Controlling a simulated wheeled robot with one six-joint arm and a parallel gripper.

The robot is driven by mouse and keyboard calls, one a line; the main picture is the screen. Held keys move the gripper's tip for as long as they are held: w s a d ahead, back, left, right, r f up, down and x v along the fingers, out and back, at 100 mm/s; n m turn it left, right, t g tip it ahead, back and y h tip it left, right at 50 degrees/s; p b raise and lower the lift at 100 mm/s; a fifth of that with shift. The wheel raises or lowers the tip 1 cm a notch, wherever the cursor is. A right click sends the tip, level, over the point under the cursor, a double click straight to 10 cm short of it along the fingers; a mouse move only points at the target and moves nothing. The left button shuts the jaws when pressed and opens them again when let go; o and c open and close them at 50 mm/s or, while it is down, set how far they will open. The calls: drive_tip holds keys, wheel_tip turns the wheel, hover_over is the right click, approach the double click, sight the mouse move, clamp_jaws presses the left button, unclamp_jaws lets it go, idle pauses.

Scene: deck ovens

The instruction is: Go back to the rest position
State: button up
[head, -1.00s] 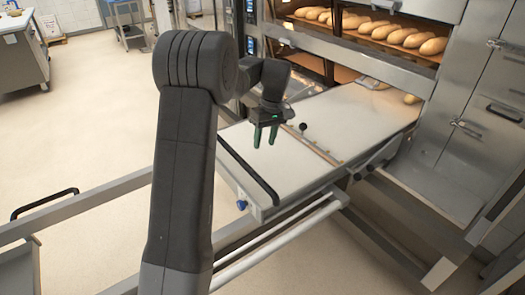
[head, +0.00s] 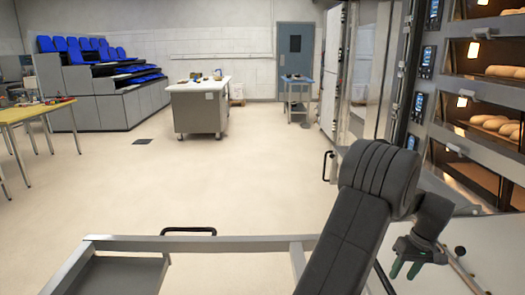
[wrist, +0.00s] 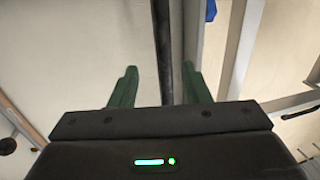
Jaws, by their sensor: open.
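My gripper (head: 404,271) hangs from my dark grey arm at the lower right of the head view. Its green fingers point down and stand apart with nothing between them. In the wrist view my gripper (wrist: 158,88) is also open and empty, above the edge of the pale loader board (wrist: 70,60). A black bar (wrist: 165,50) runs along that edge, below the fingers. The board (head: 478,262) shows only in part at the right edge of the head view.
Deck ovens (head: 465,90) with loaves inside stand at the right. A metal rail frame (head: 200,243) crosses the front.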

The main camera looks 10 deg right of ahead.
sight(392, 289)
drive_tip(key=f, duration=0.3)
drive_tip(key=a+f, duration=0.1)
drive_tip(key=f, duration=0.2)
drive_tip(key=shift+a, duration=0.15)
drive_tip(key=shift+a+f, duration=0.1)
drive_tip(key=shift+a, duration=0.1)
